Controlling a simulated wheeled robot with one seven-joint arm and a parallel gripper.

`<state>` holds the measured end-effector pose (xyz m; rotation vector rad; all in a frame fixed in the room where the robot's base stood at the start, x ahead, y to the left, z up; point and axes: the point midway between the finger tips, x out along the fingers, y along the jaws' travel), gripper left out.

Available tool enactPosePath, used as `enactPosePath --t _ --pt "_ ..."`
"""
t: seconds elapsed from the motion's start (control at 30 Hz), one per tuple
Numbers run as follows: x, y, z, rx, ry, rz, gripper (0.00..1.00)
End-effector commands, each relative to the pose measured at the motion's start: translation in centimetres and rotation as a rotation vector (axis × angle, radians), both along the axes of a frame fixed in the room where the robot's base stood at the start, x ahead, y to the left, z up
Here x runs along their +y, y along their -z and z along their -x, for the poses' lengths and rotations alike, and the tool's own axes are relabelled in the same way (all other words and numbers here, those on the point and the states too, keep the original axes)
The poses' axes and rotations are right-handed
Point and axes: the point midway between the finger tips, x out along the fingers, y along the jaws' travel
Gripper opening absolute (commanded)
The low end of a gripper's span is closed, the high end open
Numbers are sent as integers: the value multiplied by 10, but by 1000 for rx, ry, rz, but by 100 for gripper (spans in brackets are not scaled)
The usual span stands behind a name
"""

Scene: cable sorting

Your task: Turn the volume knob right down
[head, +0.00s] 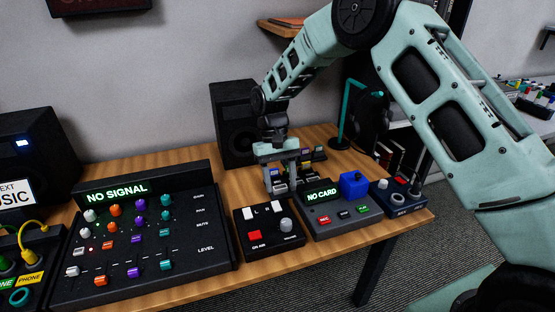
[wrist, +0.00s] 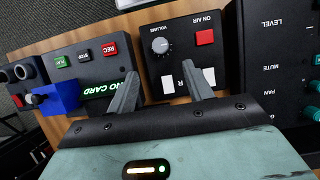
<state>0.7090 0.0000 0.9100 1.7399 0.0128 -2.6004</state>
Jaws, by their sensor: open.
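The volume knob (wrist: 160,46) is a grey round knob marked VOLUME on a black box (wrist: 178,58) in the wrist view. In the head view the knob (head: 286,225) is at the right of the same box (head: 270,242). My gripper (wrist: 158,78) is open and empty, its two fingers spread. In the wrist view the knob lies beyond the fingertips, apart from them. In the head view my gripper (head: 280,184) hangs behind the box, pointing down. The knob's pointer direction is too small to tell for certain.
The same box carries a red ON AIR button (head: 255,236) and two white switches (head: 263,209). A NO CARD recorder (head: 340,218) with a blue block stands close on the right. A large NO SIGNAL mixer (head: 140,235) stands on the left. A speaker (head: 232,122) stands behind.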

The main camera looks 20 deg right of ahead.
Motion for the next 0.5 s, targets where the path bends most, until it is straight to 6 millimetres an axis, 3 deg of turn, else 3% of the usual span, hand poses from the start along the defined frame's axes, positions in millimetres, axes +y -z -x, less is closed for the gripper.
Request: enactPosePath --t 0.2,0.5 --pt "0 -39 -17 -3 0 -1 51" --pt "0 -60 -25 -1 0 0 51"
